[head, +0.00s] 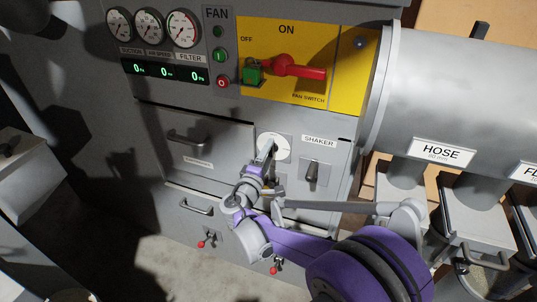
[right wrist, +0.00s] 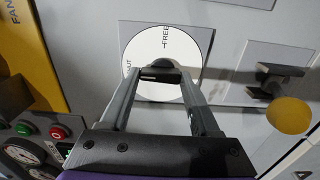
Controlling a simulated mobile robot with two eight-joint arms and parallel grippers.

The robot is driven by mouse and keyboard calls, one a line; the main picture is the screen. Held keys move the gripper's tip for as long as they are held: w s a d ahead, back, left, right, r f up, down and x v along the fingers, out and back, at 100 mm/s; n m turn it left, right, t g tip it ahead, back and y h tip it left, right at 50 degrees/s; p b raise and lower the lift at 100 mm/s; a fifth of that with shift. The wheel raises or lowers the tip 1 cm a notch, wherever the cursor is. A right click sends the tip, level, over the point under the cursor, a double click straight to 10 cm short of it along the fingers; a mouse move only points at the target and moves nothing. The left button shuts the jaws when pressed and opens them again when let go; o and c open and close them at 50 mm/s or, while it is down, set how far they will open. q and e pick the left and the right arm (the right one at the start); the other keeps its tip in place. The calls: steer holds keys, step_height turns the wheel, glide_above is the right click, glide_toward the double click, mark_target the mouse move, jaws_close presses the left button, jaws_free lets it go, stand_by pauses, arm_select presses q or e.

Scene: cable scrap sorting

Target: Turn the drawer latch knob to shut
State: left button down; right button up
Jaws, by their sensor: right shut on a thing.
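The latch dial (head: 281,147) is a white disc on the grey cabinet front, to the right of the upper drawer (head: 225,137). In the right wrist view the dial (right wrist: 140,45) carries the word FREE and a partly covered word ending in UT. The dark latch knob (right wrist: 164,64) is at its middle. My right gripper (head: 267,151) reaches the dial from below. In the wrist view its two fingers (right wrist: 163,76) are closed on the knob. In the head view the gripper hides most of the knob. I cannot tell the pointer's exact direction. My left gripper is not in view.
A SHAKER switch (head: 313,172) stands just right of the dial. The yellow fan panel (head: 345,75) with a red handle (head: 298,69) is above. A large grey HOSE duct (head: 440,95) juts out at right. A lower drawer handle (head: 196,207) is below left.

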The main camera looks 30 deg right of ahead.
stand_by(0.3)
steer(key=o, duration=1.4)
steer(key=shift+c, duration=0.2)
steer(key=v, duration=1.1)
